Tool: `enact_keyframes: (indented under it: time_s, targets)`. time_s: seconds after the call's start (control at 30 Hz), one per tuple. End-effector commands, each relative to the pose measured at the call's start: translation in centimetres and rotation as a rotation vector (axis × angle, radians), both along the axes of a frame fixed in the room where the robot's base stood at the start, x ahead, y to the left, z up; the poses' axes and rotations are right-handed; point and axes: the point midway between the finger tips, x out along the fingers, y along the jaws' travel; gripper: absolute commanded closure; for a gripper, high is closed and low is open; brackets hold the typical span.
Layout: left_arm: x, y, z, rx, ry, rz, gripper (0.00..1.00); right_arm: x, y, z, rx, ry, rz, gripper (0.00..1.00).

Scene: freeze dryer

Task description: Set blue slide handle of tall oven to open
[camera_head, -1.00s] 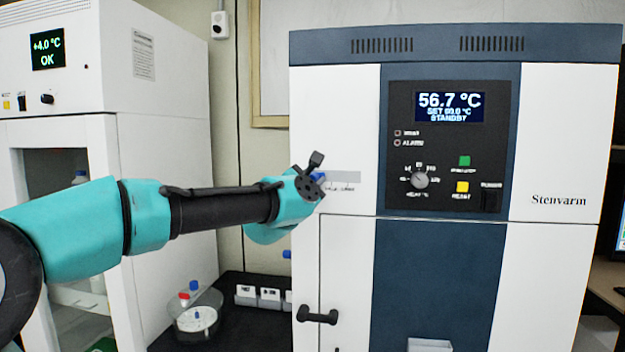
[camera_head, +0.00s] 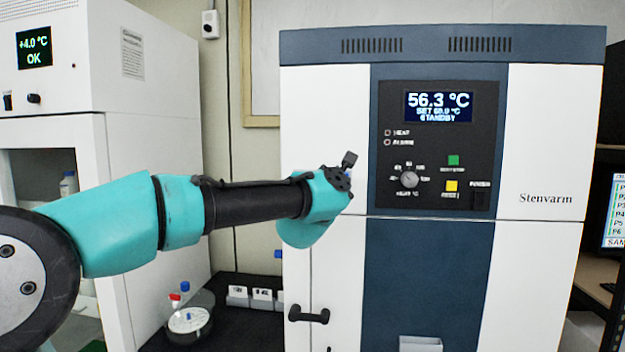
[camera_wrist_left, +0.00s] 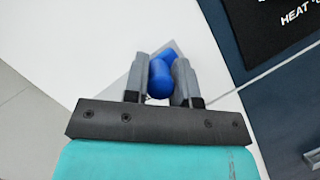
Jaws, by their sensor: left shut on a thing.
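The tall oven (camera_head: 545,130) is white with a dark blue centre and fills the right half of the head view. Its blue slide handle (camera_wrist_left: 160,77) shows in the left wrist view, between the fingers of my left gripper (camera_wrist_left: 161,82). The gripper is shut on the handle. A grey slide track (camera_wrist_left: 125,82) lies behind it on the white front. In the head view my left wrist hides the handle, the track and the fingertips, at the oven's left front panel above the door. My right gripper is in neither view.
The oven's control panel (camera_head: 437,145) with display, dial and buttons is right of my wrist. A black door handle (camera_head: 309,315) is below. A white cabinet (camera_head: 150,80) stands left.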

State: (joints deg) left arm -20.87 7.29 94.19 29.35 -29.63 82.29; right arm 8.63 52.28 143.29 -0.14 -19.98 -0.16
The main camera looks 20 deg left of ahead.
Motion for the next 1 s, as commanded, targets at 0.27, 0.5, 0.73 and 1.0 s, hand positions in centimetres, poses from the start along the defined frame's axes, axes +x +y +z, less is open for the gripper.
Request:
enact_keyframes:
  time_s: [0.27,0.5,0.73,1.0]
  targets:
    - [0.08,-0.45,0.01,0.002,0.001,-0.002,1.0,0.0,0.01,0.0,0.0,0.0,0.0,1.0]
    - [0.07,-0.43,0.0,0.002,0.001,-0.002,0.57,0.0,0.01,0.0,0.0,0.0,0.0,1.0]
    - [0.06,-0.35,0.0,0.001,0.001,0.0,0.49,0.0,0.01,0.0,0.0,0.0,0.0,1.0]
    - [-0.78,-0.3,-0.17,0.0,0.001,-0.001,0.49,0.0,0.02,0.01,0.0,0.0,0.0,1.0]
